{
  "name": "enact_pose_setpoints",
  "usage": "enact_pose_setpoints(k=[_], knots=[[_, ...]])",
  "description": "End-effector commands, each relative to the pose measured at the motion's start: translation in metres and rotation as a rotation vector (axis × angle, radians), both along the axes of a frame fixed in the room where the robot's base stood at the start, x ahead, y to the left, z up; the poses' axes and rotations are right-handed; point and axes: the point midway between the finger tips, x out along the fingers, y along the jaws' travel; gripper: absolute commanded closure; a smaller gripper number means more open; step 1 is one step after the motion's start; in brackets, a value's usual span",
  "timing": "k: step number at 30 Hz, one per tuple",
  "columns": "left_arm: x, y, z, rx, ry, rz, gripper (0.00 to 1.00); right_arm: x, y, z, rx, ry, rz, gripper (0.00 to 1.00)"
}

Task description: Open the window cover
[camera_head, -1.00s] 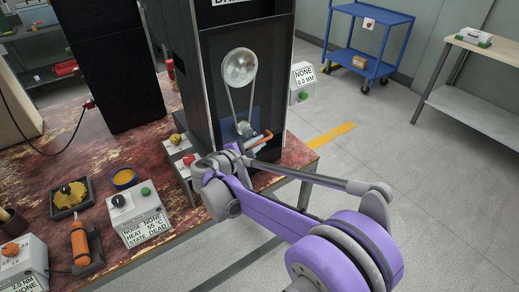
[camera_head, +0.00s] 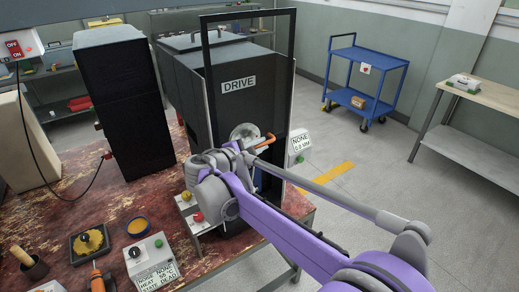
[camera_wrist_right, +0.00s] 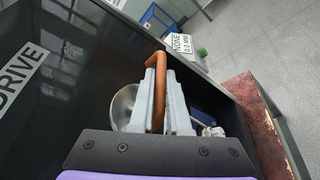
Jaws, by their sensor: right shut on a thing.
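The window cover (camera_head: 205,40) looks like a black frame with a see-through pane on the front of the black DRIVE machine (camera_head: 185,70). Its top part stands up above the machine's top. Its orange handle (camera_head: 264,142) is low on the front, near the pale pulley wheel (camera_head: 241,131). My right gripper (camera_head: 246,149) is shut on this handle; in the right wrist view the handle (camera_wrist_right: 158,75) sits between both fingers (camera_wrist_right: 160,103). My arm hides the lower front of the machine. My left gripper is not in view.
A worn red-brown table (camera_head: 120,205) carries a tall black cabinet (camera_head: 120,100), a control box (camera_head: 151,262) and a yellow-filled tray (camera_head: 89,243). A small sign box (camera_head: 299,143) is right of the machine. A blue cart (camera_head: 365,85) and a bench (camera_head: 490,85) stand beyond open floor.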

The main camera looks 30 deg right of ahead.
Motion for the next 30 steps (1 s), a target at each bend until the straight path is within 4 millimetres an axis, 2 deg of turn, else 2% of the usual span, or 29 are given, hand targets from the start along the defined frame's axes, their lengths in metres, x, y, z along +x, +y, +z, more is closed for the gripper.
enact_pose_setpoints(k=[11, 12, 14, 23, 26, 30], knots=[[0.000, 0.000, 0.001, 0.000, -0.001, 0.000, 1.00, 0.000, 0.000, 0.002, -0.003, 0.000, 0.002, 1.00], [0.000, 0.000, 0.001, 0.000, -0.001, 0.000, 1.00, 0.000, 0.000, 0.002, -0.002, 0.000, 0.001, 0.82], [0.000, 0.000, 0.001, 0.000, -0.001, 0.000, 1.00, 0.000, 0.000, 0.002, -0.002, 0.000, 0.001, 0.73], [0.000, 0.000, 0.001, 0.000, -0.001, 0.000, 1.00, 0.000, 0.001, 0.002, -0.001, 0.000, 0.002, 0.73], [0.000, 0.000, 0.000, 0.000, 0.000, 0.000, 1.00, -0.003, 0.008, 0.003, -0.001, 0.001, 0.003, 0.73], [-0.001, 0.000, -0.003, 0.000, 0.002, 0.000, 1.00, -0.012, 0.030, 0.008, -0.001, 0.002, 0.006, 0.73]])
